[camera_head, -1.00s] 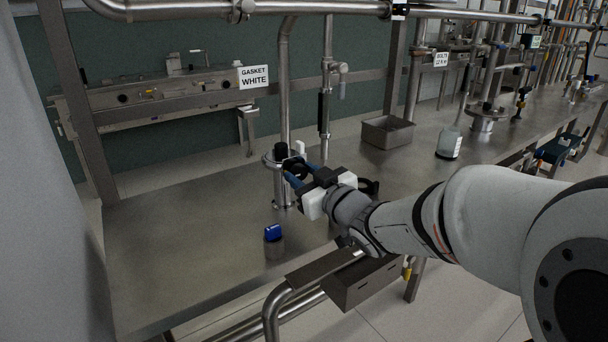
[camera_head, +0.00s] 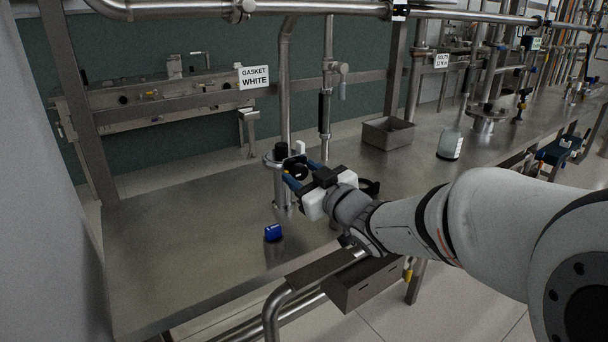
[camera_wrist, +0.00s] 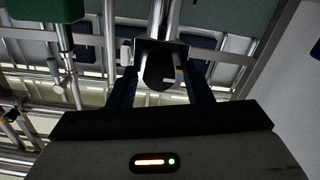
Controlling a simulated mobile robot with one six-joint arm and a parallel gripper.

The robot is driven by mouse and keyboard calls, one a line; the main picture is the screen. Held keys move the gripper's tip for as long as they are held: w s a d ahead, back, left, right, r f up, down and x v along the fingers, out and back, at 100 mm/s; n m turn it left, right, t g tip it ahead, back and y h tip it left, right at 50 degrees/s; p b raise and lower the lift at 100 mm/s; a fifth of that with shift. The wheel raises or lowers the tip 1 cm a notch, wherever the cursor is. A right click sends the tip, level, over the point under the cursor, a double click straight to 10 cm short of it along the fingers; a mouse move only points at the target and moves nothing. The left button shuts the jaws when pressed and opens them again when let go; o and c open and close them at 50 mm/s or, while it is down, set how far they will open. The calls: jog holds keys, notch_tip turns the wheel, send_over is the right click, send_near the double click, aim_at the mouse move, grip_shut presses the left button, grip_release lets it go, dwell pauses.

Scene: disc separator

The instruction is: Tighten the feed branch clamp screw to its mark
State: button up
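In the wrist view, a black knob (camera_wrist: 160,70), apparently the clamp screw, lies between my fingertips (camera_wrist: 162,84). A small pale and yellowish mark (camera_wrist: 178,75) shows beside the knob's right side. I cannot tell whether the fingers touch the knob. The screw's threads are hidden.
A blue-capped small item (camera_head: 273,232) stands on the steel bench (camera_head: 180,255) in front of the clamp. An open metal bin (camera_head: 388,133) and a jar (camera_head: 450,144) stand behind right. A metal box (camera_head: 365,284) hangs at the front edge. The bench's left is clear.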

jog(key=shift+o, duration=0.5)
jog(key=shift+s+d, duration=0.25)
jog(key=shift+s, duration=0.1)
jog(key=p+v, duration=0.1)
jog(key=v, duration=0.6)
jog(key=shift+p, duration=0.35)
